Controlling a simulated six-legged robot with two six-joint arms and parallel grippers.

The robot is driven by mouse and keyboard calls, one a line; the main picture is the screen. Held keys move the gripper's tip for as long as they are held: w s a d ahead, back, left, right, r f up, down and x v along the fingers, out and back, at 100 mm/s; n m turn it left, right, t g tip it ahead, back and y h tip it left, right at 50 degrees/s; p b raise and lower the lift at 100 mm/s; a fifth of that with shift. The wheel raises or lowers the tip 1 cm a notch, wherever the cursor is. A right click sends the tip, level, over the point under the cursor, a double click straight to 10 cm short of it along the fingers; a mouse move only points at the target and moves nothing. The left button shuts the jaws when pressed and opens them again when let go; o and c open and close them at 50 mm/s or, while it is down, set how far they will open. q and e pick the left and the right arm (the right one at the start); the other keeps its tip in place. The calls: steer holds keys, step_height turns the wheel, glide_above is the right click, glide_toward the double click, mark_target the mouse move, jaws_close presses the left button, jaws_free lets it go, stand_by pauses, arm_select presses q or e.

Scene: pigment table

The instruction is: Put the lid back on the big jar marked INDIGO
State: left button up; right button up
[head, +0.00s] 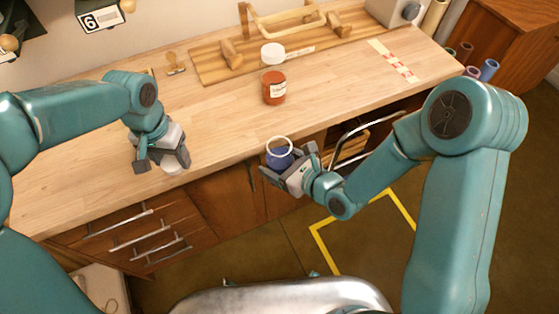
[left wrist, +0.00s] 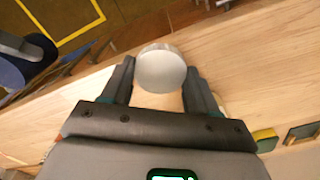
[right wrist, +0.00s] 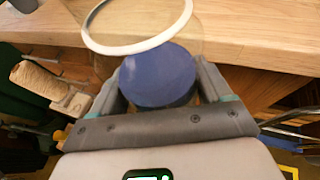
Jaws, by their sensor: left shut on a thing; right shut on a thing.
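My left gripper (head: 163,158) is shut on a round white lid (head: 172,168), held over the front edge of the bench. The left wrist view shows the lid (left wrist: 161,69) between both fingers. My right gripper (head: 292,168) is shut on a clear jar with blue contents (head: 279,160), in front of the bench edge. The jar is open, with a white ring rim at its top. The right wrist view shows the blue contents (right wrist: 158,78) between the fingers and the rim (right wrist: 138,45) above them. No label on this jar can be read. Lid and jar are well apart.
An orange-red jar (head: 274,92) with a pale label stands on the wooden bench (head: 225,115). A white round piece (head: 273,52) is behind it, by a wooden board (head: 208,72). A red-and-white strip (head: 393,60) lies at the right. The bench middle is clear.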

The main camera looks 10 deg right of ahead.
steer(key=shift+r, duration=0.1)
arm_select(q)
steer(key=d+r+m, duration=0.4)
steer(key=d+r, duration=0.1)
steer(key=d, duration=0.7)
steer(key=d+r+m, duration=0.4)
steer(key=d+r, duration=0.2)
steer(key=d, duration=0.6)
steer(key=shift+w+d+m, duration=0.15)
steer(key=shift+d+m, duration=0.1)
steer(key=shift+m, duration=0.05)
steer(key=shift+w, duration=0.1)
step_height(320, 180, down, 4)
steer(key=shift+r, duration=0.1)
